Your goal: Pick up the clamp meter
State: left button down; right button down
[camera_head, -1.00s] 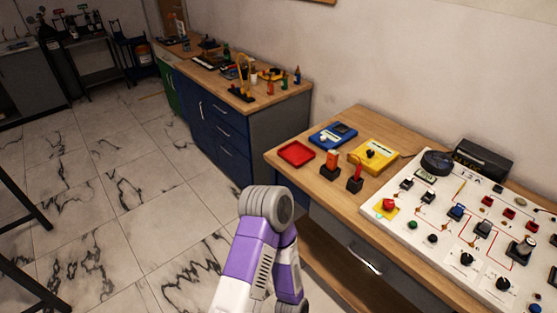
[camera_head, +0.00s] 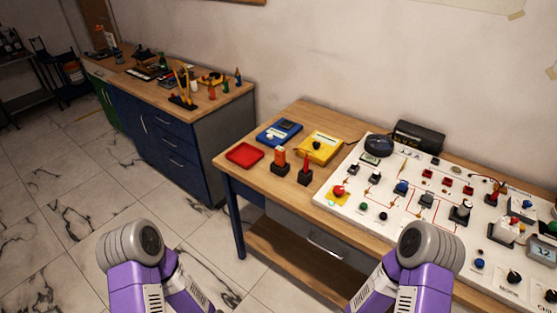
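No thing in view is clear enough to name as the clamp meter for certain. On the wooden table, an orange upright item (camera_head: 281,157) stands in a black holder, and a slim red item (camera_head: 305,163) stands in another black holder beside it. Behind them lie a yellow box-shaped instrument (camera_head: 319,146) and a blue instrument (camera_head: 279,133). The links of my two purple and grey arms show at the bottom left and bottom right, in front of the table. Both grippers are out of the picture.
A shallow red tray (camera_head: 244,156) lies at the table's left end. A white panel (camera_head: 350,195) with knobs and switches fills the right side, with a black box (camera_head: 419,136) behind it. A blue cabinet (camera_head: 168,147) with tools on top stands further left. Floor is clear between.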

aim_at(280, 152)
jog(key=u, duration=1.2)
jog(key=i, duration=1.45)
jog(key=z, duration=2.85)
